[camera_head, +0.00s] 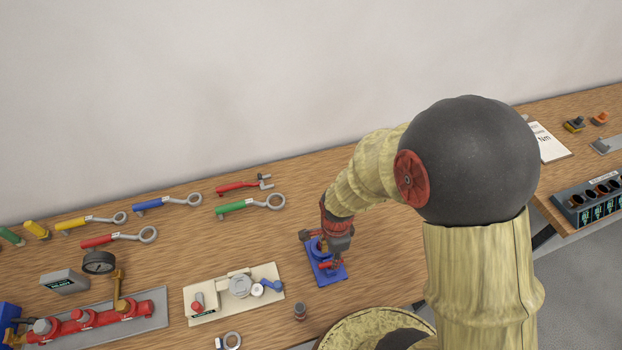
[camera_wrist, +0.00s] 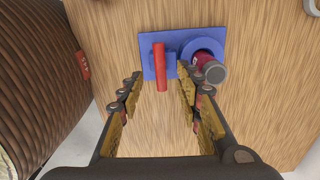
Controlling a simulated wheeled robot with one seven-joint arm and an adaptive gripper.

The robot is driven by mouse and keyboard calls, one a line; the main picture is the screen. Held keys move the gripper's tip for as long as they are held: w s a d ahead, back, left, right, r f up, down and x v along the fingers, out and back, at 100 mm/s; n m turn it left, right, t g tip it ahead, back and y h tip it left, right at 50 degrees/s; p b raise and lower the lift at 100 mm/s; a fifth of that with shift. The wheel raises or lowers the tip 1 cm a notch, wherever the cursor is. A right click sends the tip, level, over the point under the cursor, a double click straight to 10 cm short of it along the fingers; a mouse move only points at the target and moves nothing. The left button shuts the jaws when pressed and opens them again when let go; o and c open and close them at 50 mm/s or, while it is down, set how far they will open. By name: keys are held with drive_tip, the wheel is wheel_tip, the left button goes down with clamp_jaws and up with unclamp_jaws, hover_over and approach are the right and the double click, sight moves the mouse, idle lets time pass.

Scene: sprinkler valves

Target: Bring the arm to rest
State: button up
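My gripper (camera_wrist: 155,110) is open in the wrist view, with its two yellow-padded fingers apart and nothing between the pads. Beyond the fingertips is a blue base plate (camera_wrist: 150,40) with a red upright bar (camera_wrist: 160,68) and a blue ring holder. A dark red and grey cylinder (camera_wrist: 208,68) sits tilted in the view at the ring, beside the right finger; whether they touch I cannot tell. In the head view my arm reaches down over the blue plate (camera_head: 331,277) on the bench, and my gripper (camera_head: 330,245) is partly hidden there.
On the wooden bench (camera_head: 180,250) lie several coloured ring-ended wrenches (camera_head: 250,204). A beige plate with fittings (camera_head: 235,296) and a red valve manifold (camera_head: 95,317) are to the left. A socket tray (camera_head: 590,200) is at right. The wall stands behind.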

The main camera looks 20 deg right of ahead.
drive_tip(key=shift+s+n, duration=0.2)
drive_tip(key=shift+n, duration=0.5)
drive_tip(key=s+r+n+t+b, duration=0.2)
drive_tip(key=s+r+n+b, duration=0.1)
drive_tip(key=r+n+b, duration=0.3)
drive_tip(key=s+r+n+t+b, duration=0.3)
drive_tip(key=r+n+b, duration=0.3)
drive_tip(key=r+n, duration=0.5)
wheel_tip(320, 180, up, 4)
drive_tip(key=shift+r+t, duration=0.1)
drive_tip(key=shift+t, duration=0.2)
